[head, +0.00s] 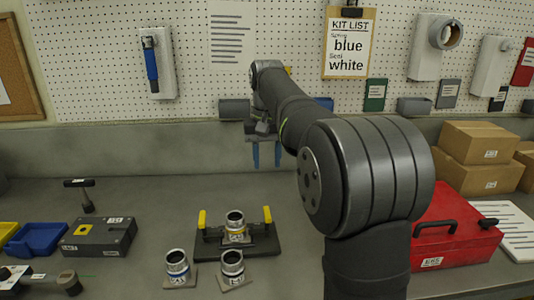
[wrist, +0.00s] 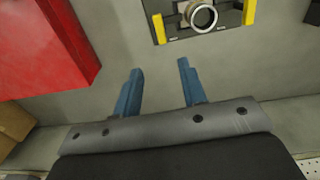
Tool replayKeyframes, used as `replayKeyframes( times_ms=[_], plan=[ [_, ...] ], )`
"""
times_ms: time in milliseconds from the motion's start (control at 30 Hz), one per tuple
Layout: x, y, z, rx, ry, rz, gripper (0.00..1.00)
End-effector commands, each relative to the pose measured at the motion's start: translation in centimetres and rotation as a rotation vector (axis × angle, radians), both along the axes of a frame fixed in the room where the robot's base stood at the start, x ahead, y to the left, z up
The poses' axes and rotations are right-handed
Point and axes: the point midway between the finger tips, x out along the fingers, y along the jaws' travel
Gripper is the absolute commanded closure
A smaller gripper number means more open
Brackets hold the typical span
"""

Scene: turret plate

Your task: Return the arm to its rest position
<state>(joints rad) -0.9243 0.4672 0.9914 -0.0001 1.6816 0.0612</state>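My gripper (head: 265,155) hangs above the back of the bench, fingers pointing down. In the wrist view, its two blue fingers (wrist: 158,92) are apart with only bare bench between them, so it is open and empty. Part of my arm hides the bench to the right of the gripper in the head view.
A dark fixture (head: 262,243) with yellow clamps holds a metal cylinder (head: 235,225). Two more cylinders (head: 177,266) (head: 232,265) stand on small plates in front. A red toolbox (head: 455,240) and cardboard boxes (head: 480,150) stand right. A grey block (head: 98,237) sits left. A pegboard wall rises behind.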

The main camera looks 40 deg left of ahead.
Motion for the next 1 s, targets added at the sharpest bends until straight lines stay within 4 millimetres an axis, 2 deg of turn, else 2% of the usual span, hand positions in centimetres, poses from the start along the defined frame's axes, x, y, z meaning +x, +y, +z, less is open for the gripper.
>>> replayKeyframes(
  times_ms=[200, 733, 867, 1000],
  plan=[
    [0.0, 0.0, 1.4, 0.0, 0.0, 0.0, 0.62],
    [0.0, 0.0, 1.4, 0.0, 0.0, 0.0, 0.62],
    [0.0, 0.0, 1.0, -0.002, 0.001, 0.0, 0.62],
    [0.0, 0.0, -0.5, -0.003, 0.003, 0.0, 0.62]
  ],
)
